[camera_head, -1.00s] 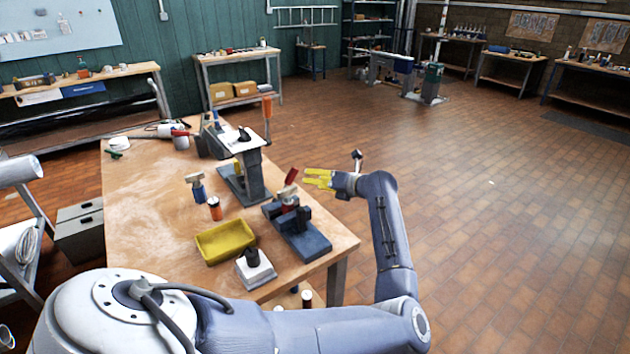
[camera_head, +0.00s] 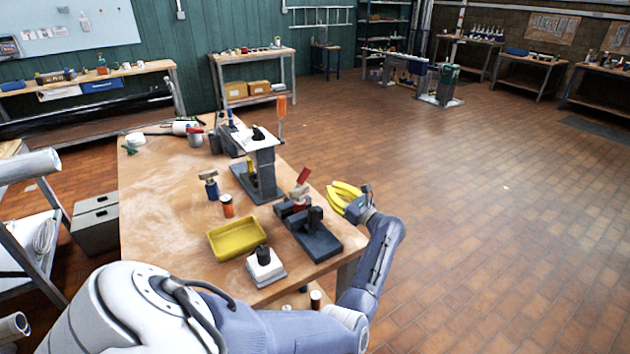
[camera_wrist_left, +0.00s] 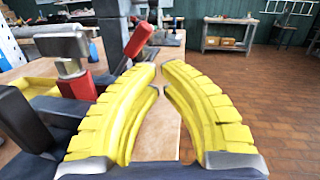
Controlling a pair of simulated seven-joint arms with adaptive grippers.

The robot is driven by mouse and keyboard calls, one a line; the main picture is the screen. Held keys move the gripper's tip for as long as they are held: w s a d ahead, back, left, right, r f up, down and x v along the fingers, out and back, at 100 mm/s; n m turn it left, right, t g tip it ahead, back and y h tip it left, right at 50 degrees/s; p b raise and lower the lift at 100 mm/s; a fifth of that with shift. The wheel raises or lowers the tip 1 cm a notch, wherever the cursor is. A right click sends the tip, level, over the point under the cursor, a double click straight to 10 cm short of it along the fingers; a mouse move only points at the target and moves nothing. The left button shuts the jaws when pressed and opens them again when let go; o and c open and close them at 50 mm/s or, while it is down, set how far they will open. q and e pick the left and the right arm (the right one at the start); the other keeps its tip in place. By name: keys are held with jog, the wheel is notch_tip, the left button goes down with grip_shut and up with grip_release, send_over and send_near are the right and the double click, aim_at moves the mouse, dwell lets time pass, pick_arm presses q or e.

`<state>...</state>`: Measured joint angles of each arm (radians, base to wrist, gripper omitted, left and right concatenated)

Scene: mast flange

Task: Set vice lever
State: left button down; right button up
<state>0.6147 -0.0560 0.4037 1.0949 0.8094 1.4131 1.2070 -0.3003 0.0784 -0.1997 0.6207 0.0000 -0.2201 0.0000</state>
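The vice (camera_head: 318,240) is a dark blue-grey block near the right edge of the wooden bench. A tilted red lever (camera_head: 303,175) stands up at its back. In the left wrist view the red lever (camera_wrist_left: 138,40) rises just beyond and left of the fingers, and dark vice parts (camera_wrist_left: 30,118) fill the left side. My left gripper (camera_head: 332,187) has yellow fingers and is just right of the lever, apart from it, past the bench edge. Its fingertips (camera_wrist_left: 162,67) nearly meet, with nothing between them. My right gripper is not in view.
A yellow tray (camera_head: 237,238), a white block with a black knob (camera_head: 265,265), an orange-and-white cylinder (camera_head: 227,206) and a blue-handled tool (camera_head: 211,187) stand left of the vice. A grey stand (camera_head: 262,172) is behind it. Open floor lies right of the bench.

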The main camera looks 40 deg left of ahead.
pick_arm(q)
jog(key=n, duration=0.3)
jog(key=d+f+n, duration=0.1)
jog(key=n, duration=0.1)
jog(key=shift+w+y, duration=0.2)
jog(key=shift+y, duration=0.1)
jog(key=n, duration=0.4)
jog(key=shift+s+f, duration=0.1)
jog(key=shift+s, duration=0.15)
jog(key=a+r, duration=0.1)
jog(key=a, duration=0.8)
jog(key=shift+a+r+n, duration=0.3)
jog(key=shift+a, duration=0.05)
jog(key=shift+w, duration=0.1)
jog(key=shift+w+d+r, duration=0.1)
